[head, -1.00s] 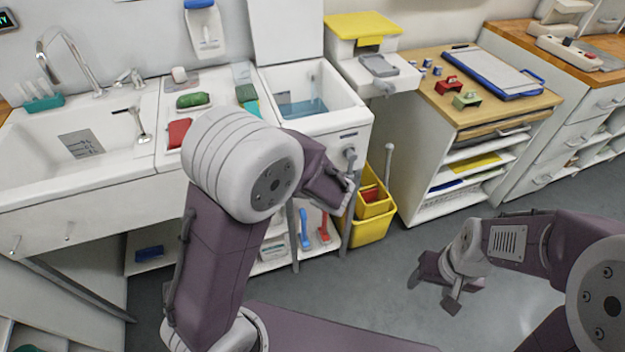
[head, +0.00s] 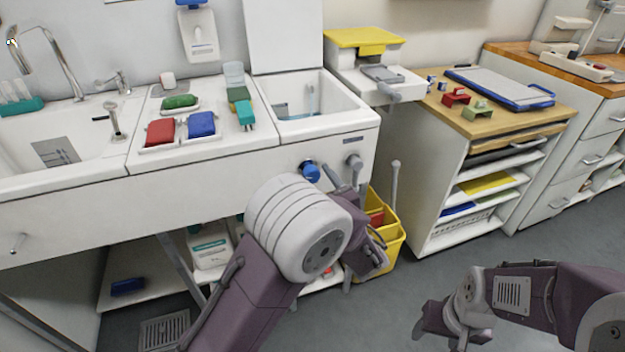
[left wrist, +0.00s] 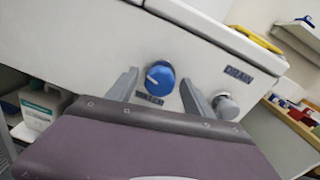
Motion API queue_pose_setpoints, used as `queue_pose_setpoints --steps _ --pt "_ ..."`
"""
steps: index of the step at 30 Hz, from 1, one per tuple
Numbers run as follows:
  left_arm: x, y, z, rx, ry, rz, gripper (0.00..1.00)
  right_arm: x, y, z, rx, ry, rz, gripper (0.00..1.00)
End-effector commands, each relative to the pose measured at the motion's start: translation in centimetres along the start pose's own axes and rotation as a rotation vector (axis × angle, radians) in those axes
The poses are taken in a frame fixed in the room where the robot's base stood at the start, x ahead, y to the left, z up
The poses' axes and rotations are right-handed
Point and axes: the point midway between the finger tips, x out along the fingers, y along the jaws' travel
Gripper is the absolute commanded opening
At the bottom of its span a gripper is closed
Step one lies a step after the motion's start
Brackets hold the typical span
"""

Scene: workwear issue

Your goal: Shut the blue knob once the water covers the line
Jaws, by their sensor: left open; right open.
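The blue knob (head: 310,172) is on the front of the white sink unit, below the small basin (head: 345,114). In the left wrist view, the blue knob (left wrist: 160,78) has a white pointer mark and a label under it. My left gripper (left wrist: 158,84) is open, its two fingers either side of the knob in that view; contact cannot be told. In the head view, my left gripper (head: 344,180) is close in front of the panel. Some bluish water shows in the basin; its level against a line cannot be made out. My right gripper (head: 452,328) is open and empty over the floor.
A grey drain knob (left wrist: 225,105) sits just right of the blue knob. A yellow bucket (head: 385,255) stands on the floor below. Red (head: 160,132) and blue (head: 201,124) sponges lie on the sink top. Floor at right is clear.

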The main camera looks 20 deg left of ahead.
Motion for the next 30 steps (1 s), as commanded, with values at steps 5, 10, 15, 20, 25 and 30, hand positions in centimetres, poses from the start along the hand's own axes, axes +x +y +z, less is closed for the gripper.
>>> queue_pose_setpoints --steps 5,10,15,20,25,30 --pt "1.3 0.0 0.0 0.000 0.000 0.000 0.60 0.3 0.0 0.0 0.000 0.000 0.000 0.61" --pt "1.3 0.0 0.0 0.000 0.000 -0.001 0.60 0.3 0.0 0.0 0.000 0.000 0.000 0.61" --pt "1.3 0.0 0.0 0.000 0.000 -0.001 0.24 0.3 0.0 0.0 0.000 0.000 0.000 0.61" --pt "1.3 0.0 0.0 0.001 0.000 0.000 0.00 0.3 0.0 0.0 0.000 0.000 0.000 0.61" --pt "1.3 0.0 0.1 0.022 0.000 0.001 0.00 -0.2 0.0 0.0 0.000 0.000 0.000 0.61" --pt "1.2 0.0 0.4 0.095 -0.003 0.000 0.00 -1.5 0.0 -0.1 0.000 0.000 0.000 0.61"
